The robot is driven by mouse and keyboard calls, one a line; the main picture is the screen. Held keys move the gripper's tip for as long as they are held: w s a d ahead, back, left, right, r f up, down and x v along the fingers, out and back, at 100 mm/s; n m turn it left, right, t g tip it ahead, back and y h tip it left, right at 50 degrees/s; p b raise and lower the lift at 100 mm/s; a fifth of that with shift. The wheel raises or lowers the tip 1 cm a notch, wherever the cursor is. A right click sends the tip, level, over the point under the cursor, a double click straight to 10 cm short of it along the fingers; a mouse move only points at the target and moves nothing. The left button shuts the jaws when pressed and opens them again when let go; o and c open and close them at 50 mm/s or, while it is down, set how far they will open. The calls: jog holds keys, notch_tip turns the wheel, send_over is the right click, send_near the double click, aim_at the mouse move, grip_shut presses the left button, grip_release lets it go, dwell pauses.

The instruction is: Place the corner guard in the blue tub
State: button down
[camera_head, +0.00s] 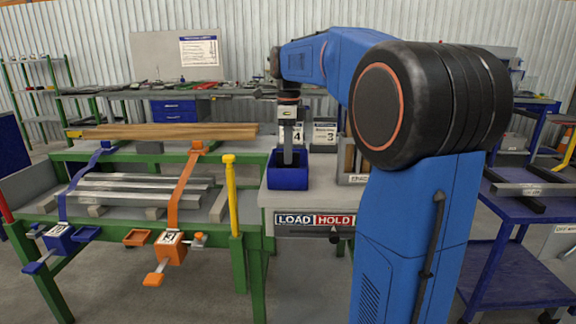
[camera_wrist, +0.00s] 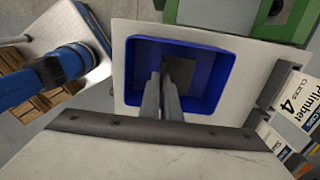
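The blue tub (camera_head: 288,179) stands on the grey table at the middle in the head view; its open inside fills the centre of the wrist view (camera_wrist: 215,95). My gripper (camera_head: 288,160) points straight down into the tub, with its fingertips hidden behind the tub's front wall in the head view. In the wrist view, its two grey fingers (camera_wrist: 160,85) are close together inside the tub walls. A dark, flat-faced piece, seemingly the corner guard (camera_wrist: 180,72), shows at the fingertips, inside the tub's outline. The fingers appear shut on its edge; whether it touches the floor is unclear.
A wooden-sided box (camera_head: 352,178) stands just right of the tub. Left is a green rack (camera_head: 240,248) with metal bars, an orange strap (camera_head: 180,185) and a yellow post (camera_head: 231,195). A LOAD/HOLD sign (camera_head: 315,219) marks the table's front.

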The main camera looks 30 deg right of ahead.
jog(key=shift+f, duration=1.8)
jog(key=shift+f, duration=0.15)
jog(key=c, duration=2)
grip_release()
notch_tip(320, 180, up, 12)
jog(key=shift+r, duration=0.15)
jog(key=s+a+f+n+t, duration=0.1)
jog(key=s+a+f+n, duration=0.4)
jog(key=s+f+n, duration=0.3)
jog(key=s+a+f+n+t, duration=0.2)
jog(key=s+a+f+n, duration=0.2)
jog(key=s+f+n, duration=0.4)
jog(key=s+a+f+n+t, duration=0.1)
jog(key=s+a+f+n, duration=0.4)
jog(key=s+f+n, duration=0.4)
jog(key=s+f, duration=0.2)
jog(key=s, duration=0.1)
jog(key=shift+s+a+t, duration=0.3)
jog(key=shift+s+t, duration=0.1)
